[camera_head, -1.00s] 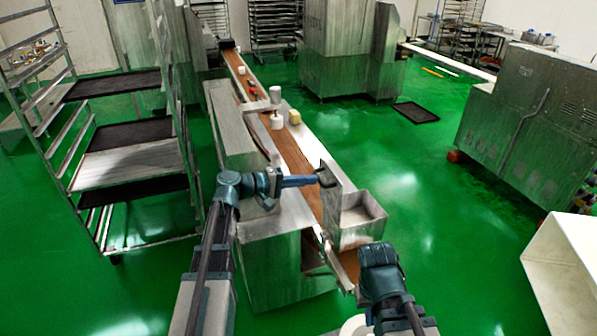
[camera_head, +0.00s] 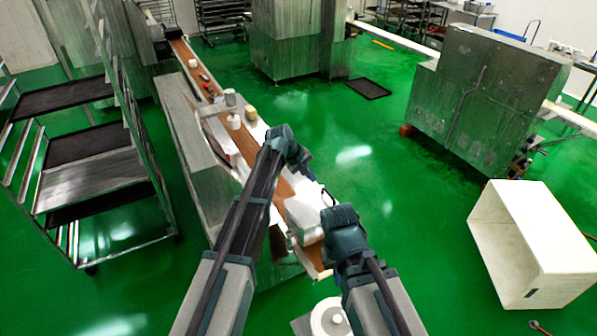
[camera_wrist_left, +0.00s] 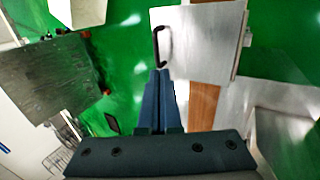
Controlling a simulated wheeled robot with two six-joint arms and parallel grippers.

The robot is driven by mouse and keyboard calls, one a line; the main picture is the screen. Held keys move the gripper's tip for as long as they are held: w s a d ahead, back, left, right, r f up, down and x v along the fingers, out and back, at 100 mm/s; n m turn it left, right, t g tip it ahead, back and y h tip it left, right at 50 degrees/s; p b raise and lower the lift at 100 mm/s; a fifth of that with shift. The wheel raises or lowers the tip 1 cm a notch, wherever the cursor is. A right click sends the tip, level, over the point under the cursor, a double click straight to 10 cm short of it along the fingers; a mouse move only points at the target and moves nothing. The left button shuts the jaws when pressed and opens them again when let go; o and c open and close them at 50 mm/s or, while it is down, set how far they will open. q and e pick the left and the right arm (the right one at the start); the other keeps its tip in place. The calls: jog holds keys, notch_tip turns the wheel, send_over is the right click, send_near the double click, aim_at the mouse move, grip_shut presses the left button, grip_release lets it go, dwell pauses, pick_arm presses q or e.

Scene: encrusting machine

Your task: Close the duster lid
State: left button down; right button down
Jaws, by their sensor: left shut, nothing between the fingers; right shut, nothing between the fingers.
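The duster (camera_head: 306,236) is a metal box at the near end of the conveyor, partly hidden by my arms. Its lid (camera_head: 300,209) lies across the top of the box, with a dark handle (camera_head: 327,196) at its right edge. The left wrist view shows the lid (camera_wrist_left: 205,40) as a flat metal plate with its black handle (camera_wrist_left: 163,45). I cannot tell whether it sits fully flush. My left gripper (camera_head: 311,175) is shut and empty, close to the handle side; its fingertips (camera_wrist_left: 160,72) point toward the handle. My right gripper (camera_head: 343,222) is lower, beside the box, its fingers hidden.
The brown conveyor belt (camera_head: 210,100) runs away to the back left with small white items on it. A wheeled rack (camera_head: 90,170) stands left. A white bin (camera_head: 540,240) stands right, and a large metal machine (camera_head: 480,90) is behind it. Green floor between is clear.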

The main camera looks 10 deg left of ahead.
aim_at(328, 193)
pick_arm(q)
jog(key=w+d+f+g+y+b, duration=0.1)
jog(key=d+f, duration=0.1)
jog(key=w+d+f+g+y+b, duration=0.1)
jog(key=w+d+f+y+b, duration=0.1)
jog(key=w+d+f+g+y+b, duration=0.1)
jog(key=d+f, duration=0.1)
jog(key=f, duration=0.1)
jog(key=shift+w+d+f+y+b, duration=0.1)
jog(key=shift+w+d+y+b, duration=0.1)
jog(key=shift+y+b, duration=0.1)
jog(key=shift+w+d+f+b, duration=0.15)
jog(key=shift+d+f+b, duration=0.1)
jog(key=shift+f+b, duration=0.2)
jog(key=shift+w+d+f+b, duration=0.15)
jog(key=shift+d+f+b, duration=0.05)
jog(key=shift+f+b, duration=0.25)
jog(key=shift+s, duration=0.1)
jog(key=shift+s+d, duration=0.1)
